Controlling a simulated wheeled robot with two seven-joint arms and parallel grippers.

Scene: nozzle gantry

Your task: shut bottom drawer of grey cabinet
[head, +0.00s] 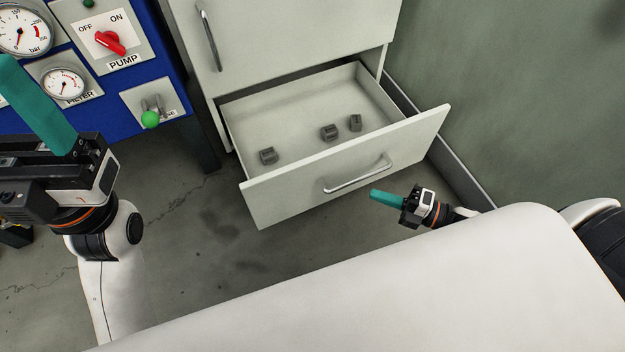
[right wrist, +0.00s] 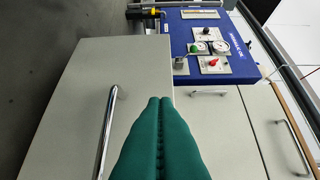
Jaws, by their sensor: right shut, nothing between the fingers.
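The grey cabinet (head: 285,35) stands at the top middle of the head view. Its bottom drawer (head: 290,180) is pulled well out, with a metal bar handle (head: 358,175) on its front. Several small dark grey parts (head: 330,132) lie inside. My right gripper (head: 385,197) is shut and empty, just in front of the drawer front near the handle's right end. In the right wrist view its teal fingers (right wrist: 157,140) are together, beside the drawer handle (right wrist: 106,135). I cannot tell whether they touch the drawer. My left gripper (head: 35,105) is at the far left, away from the drawer; its jaw opening is unclear.
A blue pump panel (head: 115,95) with gauges, a red knob (head: 110,43) and a green-tipped toggle (head: 150,119) stands left of the cabinet. A wall (head: 520,100) is close on the right. Bare floor (head: 200,215) lies in front of the drawer.

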